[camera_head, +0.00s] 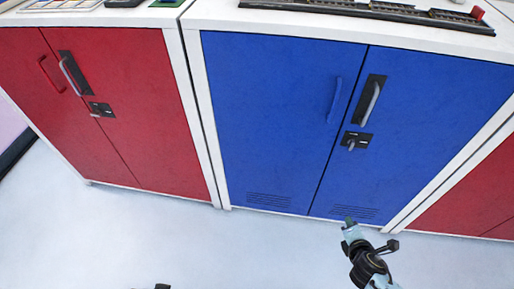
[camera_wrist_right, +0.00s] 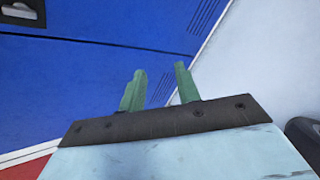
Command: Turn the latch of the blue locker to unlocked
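The blue locker (camera_head: 275,120) has two closed doors under a white top. Its latch (camera_head: 355,140) is a small grey lever on a dark plate on the right door, below the grey pull handle (camera_head: 369,101). The lever points downward and slightly left. What looks like the latch plate (camera_wrist_right: 22,12) shows cut off at the upper left of the right wrist view. My right gripper (camera_head: 349,222) is in front of the locker's lower right part, lower in the picture than the latch. Its two green fingers (camera_wrist_right: 160,85) are apart with nothing between them.
A red locker (camera_head: 150,140) stands to the left with its own handle and latch. Another red locker (camera_head: 470,200) is at the right edge. Dark track pieces (camera_head: 370,12) lie on the blue locker's top. The pale floor (camera_head: 200,240) in front is clear.

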